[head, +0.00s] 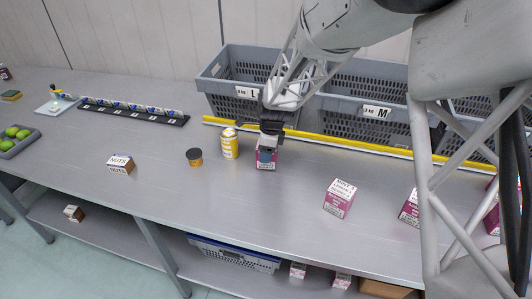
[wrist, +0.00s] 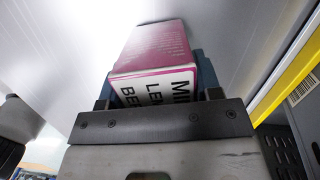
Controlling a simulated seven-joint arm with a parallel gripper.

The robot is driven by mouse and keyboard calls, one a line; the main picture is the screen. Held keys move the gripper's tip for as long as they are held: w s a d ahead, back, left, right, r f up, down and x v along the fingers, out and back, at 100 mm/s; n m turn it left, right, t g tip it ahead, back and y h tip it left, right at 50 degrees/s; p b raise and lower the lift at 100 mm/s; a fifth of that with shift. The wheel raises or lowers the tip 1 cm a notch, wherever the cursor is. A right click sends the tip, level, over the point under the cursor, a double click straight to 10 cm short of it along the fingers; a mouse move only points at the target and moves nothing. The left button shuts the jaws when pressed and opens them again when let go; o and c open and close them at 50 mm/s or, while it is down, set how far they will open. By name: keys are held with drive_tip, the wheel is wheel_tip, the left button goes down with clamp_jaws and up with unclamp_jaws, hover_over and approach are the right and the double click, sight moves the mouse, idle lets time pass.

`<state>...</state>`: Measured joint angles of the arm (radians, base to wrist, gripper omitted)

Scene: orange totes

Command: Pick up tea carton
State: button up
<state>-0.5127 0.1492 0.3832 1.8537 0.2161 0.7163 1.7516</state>
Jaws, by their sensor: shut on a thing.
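My gripper (head: 268,148) points down over the bench and is shut on a pink and white tea carton (head: 266,167), with a finger on either side of it. The wrist view shows the same carton (wrist: 155,52) between the fingers, its white face with large black letters partly hidden by the gripper. The carton looks upright; I cannot tell whether its base touches the bench. Similar pink and white cartons stand to the right, one in the open (head: 340,198) and another (head: 409,211) partly behind my arm.
A yellow can (head: 229,144) stands close left of the held carton, with a dark jar (head: 194,157) beyond it. Grey crates (head: 225,98) line the back behind a yellow strip (head: 330,140). A nuts box (head: 121,164) stands farther left. The bench front is clear.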

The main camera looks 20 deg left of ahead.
drive_tip(key=shift+r, duration=0.45)
wheel_tip(320, 180, up, 2)
drive_tip(key=s+d+r, duration=0.1)
drive_tip(key=s+d, duration=0.7)
drive_tip(key=s, duration=0.5)
drive_tip(key=shift+s+r, duration=0.25)
drive_tip(key=shift+s, duration=0.1)
drive_tip(key=shift+d, duration=0.1)
